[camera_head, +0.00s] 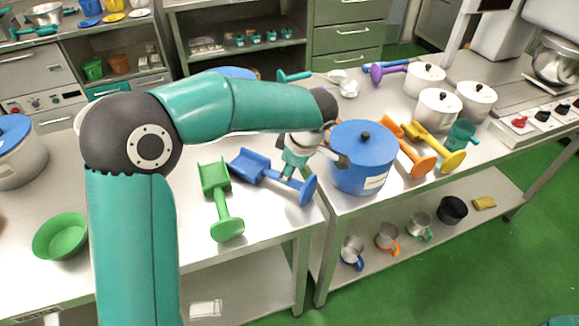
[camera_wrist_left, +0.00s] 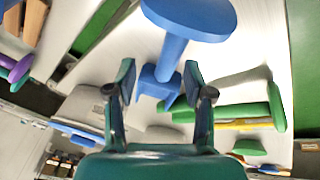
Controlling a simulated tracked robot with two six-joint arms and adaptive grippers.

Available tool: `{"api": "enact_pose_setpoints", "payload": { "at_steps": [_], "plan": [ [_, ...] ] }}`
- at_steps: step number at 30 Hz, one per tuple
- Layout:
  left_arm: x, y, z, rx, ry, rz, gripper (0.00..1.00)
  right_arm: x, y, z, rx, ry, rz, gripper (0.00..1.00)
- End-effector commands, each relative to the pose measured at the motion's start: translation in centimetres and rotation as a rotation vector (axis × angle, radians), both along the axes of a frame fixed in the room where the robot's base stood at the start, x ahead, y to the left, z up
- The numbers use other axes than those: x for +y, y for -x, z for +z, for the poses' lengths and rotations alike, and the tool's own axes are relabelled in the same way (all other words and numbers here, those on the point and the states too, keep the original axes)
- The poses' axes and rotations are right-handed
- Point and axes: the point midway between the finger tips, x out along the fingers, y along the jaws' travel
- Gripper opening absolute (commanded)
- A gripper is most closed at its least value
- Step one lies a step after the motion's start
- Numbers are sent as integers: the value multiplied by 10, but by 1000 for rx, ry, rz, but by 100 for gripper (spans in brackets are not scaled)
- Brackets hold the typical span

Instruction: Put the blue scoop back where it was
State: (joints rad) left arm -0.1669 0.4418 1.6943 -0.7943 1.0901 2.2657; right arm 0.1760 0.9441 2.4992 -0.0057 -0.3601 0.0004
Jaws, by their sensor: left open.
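The blue scoop (camera_head: 250,165) lies on the near worktop, its open end to the left and its round end at the right, near the worktop edge. My left gripper (camera_head: 293,175) is over its handle. In the left wrist view the fingers of my left gripper (camera_wrist_left: 160,72) are apart, with the blue scoop (camera_wrist_left: 176,48) showing between and beyond them. I cannot tell whether a finger touches it. A green scoop (camera_head: 221,200) lies just left of it and also shows in the wrist view (camera_wrist_left: 240,110). My right gripper is out of view.
A blue lidded pot (camera_head: 362,168) stands close to the right of my left gripper. Orange (camera_head: 416,158) and yellow (camera_head: 440,150) scoops lie beyond it. White lidded pots (camera_head: 438,108) stand further back. A green bowl (camera_head: 61,236) sits at the left. Bare worktop lies below the scoops.

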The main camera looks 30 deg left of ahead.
Motion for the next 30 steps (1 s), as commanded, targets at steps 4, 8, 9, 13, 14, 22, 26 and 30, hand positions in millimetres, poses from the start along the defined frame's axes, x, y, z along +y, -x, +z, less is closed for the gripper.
{"api": "enact_pose_setpoints", "payload": {
  "at_steps": [4, 8, 9, 13, 14, 22, 26, 30],
  "plan": [
    [-12, 4, 32, -9, 2, -2, 53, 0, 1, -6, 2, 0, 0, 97],
    [-22, 9, 59, -8, 3, -3, 53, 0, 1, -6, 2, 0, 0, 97],
    [-24, 11, 67, -7, 2, -3, 53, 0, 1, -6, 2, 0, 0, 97],
    [-30, 14, 86, -6, 1, -2, 53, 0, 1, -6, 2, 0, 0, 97],
    [-31, 15, 89, -6, 1, -2, 53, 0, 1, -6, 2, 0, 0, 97],
    [-35, 18, 101, -2, 1, -1, 53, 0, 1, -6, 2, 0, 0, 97],
    [-35, 18, 101, -2, 1, -1, 53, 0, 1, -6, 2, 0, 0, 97],
    [-35, 18, 101, -3, 0, -1, 53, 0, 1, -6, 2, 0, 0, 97]
  ]
}}
